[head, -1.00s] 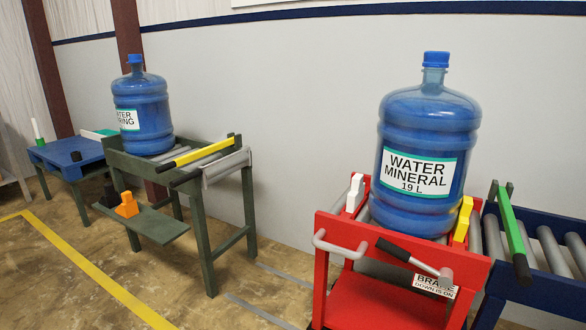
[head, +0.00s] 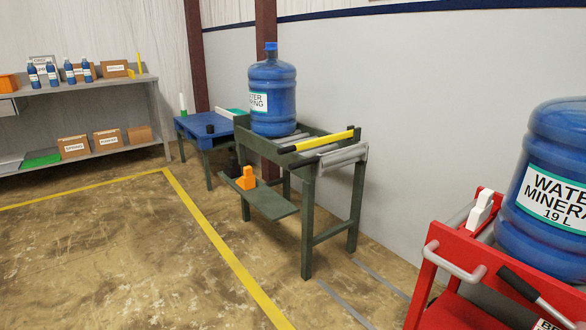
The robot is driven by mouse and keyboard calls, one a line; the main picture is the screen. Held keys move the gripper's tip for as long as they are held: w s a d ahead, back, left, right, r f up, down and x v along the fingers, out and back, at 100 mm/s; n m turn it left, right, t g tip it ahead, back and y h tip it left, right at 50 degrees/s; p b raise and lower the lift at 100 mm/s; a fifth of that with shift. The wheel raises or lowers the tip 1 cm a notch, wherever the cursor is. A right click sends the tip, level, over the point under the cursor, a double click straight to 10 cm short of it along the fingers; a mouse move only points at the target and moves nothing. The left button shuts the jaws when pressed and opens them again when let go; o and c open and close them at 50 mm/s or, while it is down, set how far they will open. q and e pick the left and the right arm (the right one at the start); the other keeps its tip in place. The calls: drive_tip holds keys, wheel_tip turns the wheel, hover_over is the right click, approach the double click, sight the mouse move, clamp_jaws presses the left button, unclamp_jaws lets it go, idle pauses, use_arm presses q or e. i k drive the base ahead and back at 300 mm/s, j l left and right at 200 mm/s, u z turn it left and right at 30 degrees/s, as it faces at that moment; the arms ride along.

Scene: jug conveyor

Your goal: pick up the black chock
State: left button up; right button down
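A dark shape that looks like the black chock (head: 233,168) sits on the low side shelf of the green roller stand, just behind and left of the orange chock (head: 246,179). It is partly hidden and its outline is hard to make out against the dark stand. Neither of my grippers is in view.
A blue water jug (head: 272,95) stands on the green roller stand (head: 308,215), with a yellow bar at its end. A blue table (head: 190,125) holding a small black object stands behind. A red cart (head: 455,245) with another jug is at right. Open floor lies left, near shelves (head: 100,155).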

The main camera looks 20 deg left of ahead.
sight(233, 170)
drive_tip(key=i+j+u, duration=0.1)
drive_tip(key=u, duration=0.65)
drive_tip(key=i+j+u, duration=0.2)
drive_tip(key=i+u, duration=0.75)
drive_tip(key=i, duration=0.1)
